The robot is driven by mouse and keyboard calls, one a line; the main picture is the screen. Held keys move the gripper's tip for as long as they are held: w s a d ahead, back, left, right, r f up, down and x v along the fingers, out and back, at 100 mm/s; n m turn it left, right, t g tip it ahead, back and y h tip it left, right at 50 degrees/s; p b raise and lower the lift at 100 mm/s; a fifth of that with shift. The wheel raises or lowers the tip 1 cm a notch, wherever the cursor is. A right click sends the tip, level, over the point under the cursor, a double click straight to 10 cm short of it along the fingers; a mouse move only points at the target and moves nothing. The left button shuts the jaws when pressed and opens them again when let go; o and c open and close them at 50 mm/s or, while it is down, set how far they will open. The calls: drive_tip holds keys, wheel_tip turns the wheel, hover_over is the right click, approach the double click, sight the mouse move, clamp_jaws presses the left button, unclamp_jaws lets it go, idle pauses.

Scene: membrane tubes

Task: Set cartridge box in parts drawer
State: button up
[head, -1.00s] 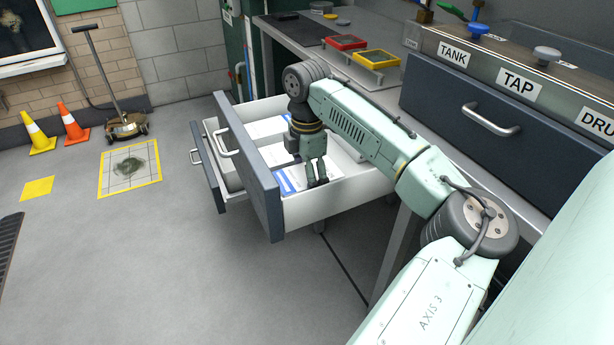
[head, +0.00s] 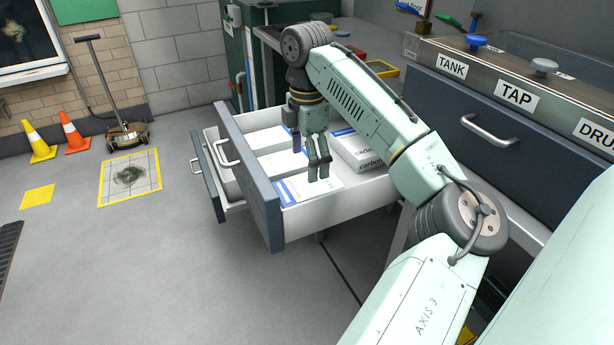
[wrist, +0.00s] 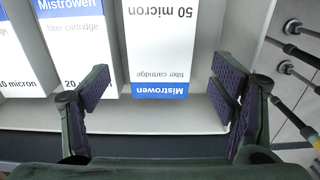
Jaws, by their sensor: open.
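The parts drawer (head: 345,203) is pulled open and holds several white cartridge boxes with blue ends. My gripper (head: 319,172) hangs above the cartridge box (head: 290,190) by the drawer's front, fingers pointing down. In the wrist view that box (wrist: 162,50) reads "50 micron", upside down, and lies flat between the spread fingers (wrist: 160,92). My gripper is open and appears clear of it. A "20 micron" box (wrist: 75,45) lies beside it, with a "10 micron" box (wrist: 15,60) further left. A box marked "carbon" (head: 362,150) sits at the drawer's right.
The drawer's dark front panel (head: 250,175) stands to the left of my gripper. A smaller open drawer (head: 207,165) lies beyond it. A closed drawer (head: 490,125) under the labelled bench is at the right.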

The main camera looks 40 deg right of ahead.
sight(307, 185)
drive_tip(key=shift+r, duration=1.8)
drive_tip(key=shift+c, duration=0.4)
